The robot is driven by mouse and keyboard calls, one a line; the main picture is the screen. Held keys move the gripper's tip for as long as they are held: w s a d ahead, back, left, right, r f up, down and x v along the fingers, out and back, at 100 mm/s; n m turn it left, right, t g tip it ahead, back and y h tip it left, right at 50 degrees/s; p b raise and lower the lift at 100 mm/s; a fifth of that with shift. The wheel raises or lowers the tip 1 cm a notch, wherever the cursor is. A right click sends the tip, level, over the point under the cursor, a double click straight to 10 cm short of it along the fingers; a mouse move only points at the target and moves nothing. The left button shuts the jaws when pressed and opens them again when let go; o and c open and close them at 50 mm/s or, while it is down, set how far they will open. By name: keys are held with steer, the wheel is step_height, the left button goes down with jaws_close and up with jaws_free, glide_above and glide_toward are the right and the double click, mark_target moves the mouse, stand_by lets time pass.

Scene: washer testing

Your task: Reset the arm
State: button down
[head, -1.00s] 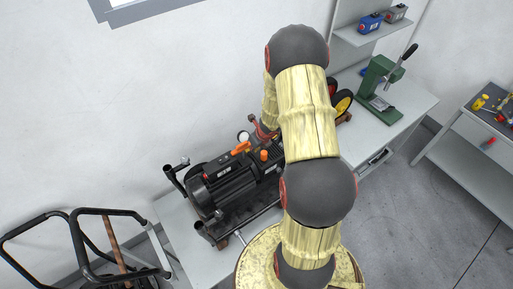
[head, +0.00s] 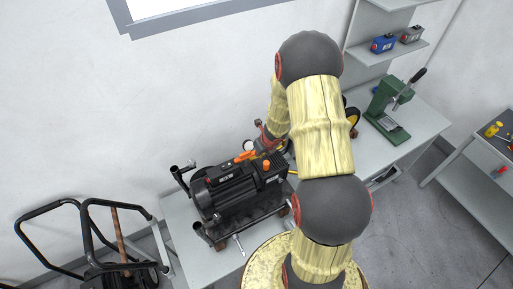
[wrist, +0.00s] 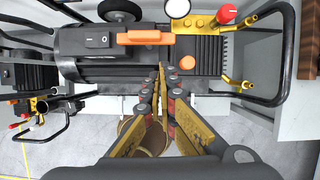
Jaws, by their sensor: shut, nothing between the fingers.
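My arm (head: 321,130) rises from my base and bends over the workbench in the head view. Its far end drops behind the forearm, so my gripper is mostly hidden there. In the wrist view my gripper (wrist: 161,72) is shut, its two fingers meeting at the tips with nothing between them. The fingertips appear in front of a black machine (wrist: 105,60) with an orange handle. That machine, a compressor-like unit (head: 232,190), stands on the bench in the head view. I cannot tell whether the fingertips touch it.
The grey workbench (head: 190,225) runs along the wall. A green press (head: 383,110) stands at its right, below a shelf (head: 385,52) with a blue box. A black tubular-framed cart (head: 85,235) is at the left. Another table (head: 470,185) is at the right, with open floor between.

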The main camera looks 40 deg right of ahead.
stand_by(0.3)
steer(key=s+d+r+m+g+h+b, duration=0.25)
steer(key=s+m, duration=0.35)
steer(key=m, duration=0.6)
steer(key=s+d+r+m+g+h+b, duration=0.25)
steer(key=s+m, duration=0.25)
steer(key=m, duration=0.6)
steer(key=s+a+m+t+y+b, duration=0.1)
steer(key=s+a+m+t+b, duration=0.1)
steer(key=a+b, duration=0.7)
steer(key=s+a+m+t+y+b, duration=0.2)
steer(key=s+a+m+b, duration=0.3)
steer(key=a+b, duration=0.4)
steer(key=s+a+m+t+y+b, duration=0.2)
steer(key=s+a+m+b, duration=0.2)
steer(key=a+b, duration=0.5)
steer(key=m+b, duration=0.1)
steer(key=b, duration=0.2)
steer(key=shift+a+f, duration=0.3)
steer(key=shift+f, duration=0.05)
